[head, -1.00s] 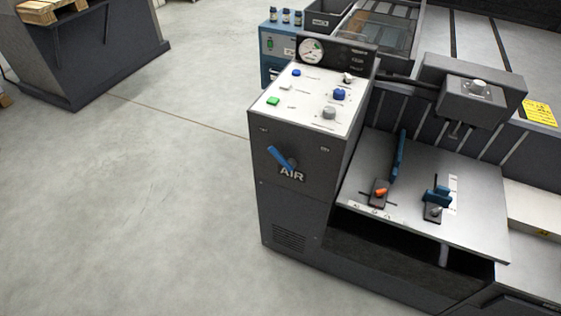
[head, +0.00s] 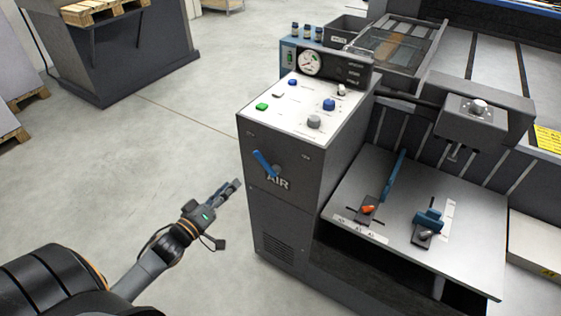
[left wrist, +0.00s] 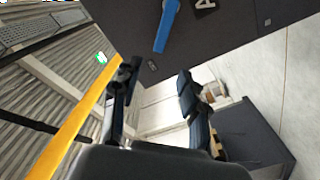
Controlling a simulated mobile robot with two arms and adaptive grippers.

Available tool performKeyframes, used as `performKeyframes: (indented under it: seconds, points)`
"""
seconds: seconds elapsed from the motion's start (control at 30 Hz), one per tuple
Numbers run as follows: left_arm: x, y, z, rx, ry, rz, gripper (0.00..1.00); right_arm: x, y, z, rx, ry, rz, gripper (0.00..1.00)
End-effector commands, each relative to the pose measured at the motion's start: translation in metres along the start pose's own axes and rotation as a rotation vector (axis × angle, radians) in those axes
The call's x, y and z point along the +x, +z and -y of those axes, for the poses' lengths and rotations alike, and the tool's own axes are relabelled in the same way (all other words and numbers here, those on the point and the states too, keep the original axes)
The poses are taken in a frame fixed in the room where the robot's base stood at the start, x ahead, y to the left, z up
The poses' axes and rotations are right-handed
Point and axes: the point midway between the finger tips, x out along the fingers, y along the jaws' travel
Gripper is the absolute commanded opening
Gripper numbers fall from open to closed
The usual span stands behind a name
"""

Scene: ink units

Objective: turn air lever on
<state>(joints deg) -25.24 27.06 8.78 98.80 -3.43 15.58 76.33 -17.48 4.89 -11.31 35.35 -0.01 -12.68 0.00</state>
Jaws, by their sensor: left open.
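The blue air lever (head: 264,163) sits on the dark front face of the machine's control box, slanting from upper left to lower right beside the raised letters AIR (head: 278,183). In the left wrist view the lever (left wrist: 167,25) shows at the top, beyond the fingers, with part of the lettering next to it. My left gripper (head: 230,190) is in the head view, to the left of the box and a little below the lever, apart from it. In the left wrist view its two fingers (left wrist: 158,78) are spread with nothing between them. My right gripper is not in view.
The control box top (head: 300,105) carries several buttons and knobs, with a round gauge (head: 311,63) behind. A feed table (head: 400,215) with small blue guides is to the right. Open grey floor (head: 110,165) lies to the left, with a pallet (head: 95,12) on a dark unit beyond.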

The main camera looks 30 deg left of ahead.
Motion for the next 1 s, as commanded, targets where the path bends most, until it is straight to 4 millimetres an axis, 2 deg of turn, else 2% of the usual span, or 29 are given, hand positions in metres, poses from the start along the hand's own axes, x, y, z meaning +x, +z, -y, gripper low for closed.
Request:
performKeyframes:
  seconds: [0.17, 0.37, 0.63, 0.8, 1.0]
  points:
    - [0.019, -0.002, -0.002, -0.004, 0.007, -0.004, 0.43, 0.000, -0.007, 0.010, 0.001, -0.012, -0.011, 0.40]
    - [0.061, -0.003, -0.003, -0.002, 0.006, -0.005, 0.43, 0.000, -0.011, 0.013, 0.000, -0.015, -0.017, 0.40]
    - [0.113, -0.002, -0.002, -0.002, 0.004, -0.004, 0.43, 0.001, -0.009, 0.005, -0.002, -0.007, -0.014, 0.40]
    - [0.132, -0.001, -0.001, -0.002, 0.002, -0.002, 0.43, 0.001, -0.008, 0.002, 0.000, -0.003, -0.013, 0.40]
    - [0.138, -0.001, -0.001, -0.003, 0.002, -0.002, 0.43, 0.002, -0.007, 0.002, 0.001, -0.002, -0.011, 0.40]
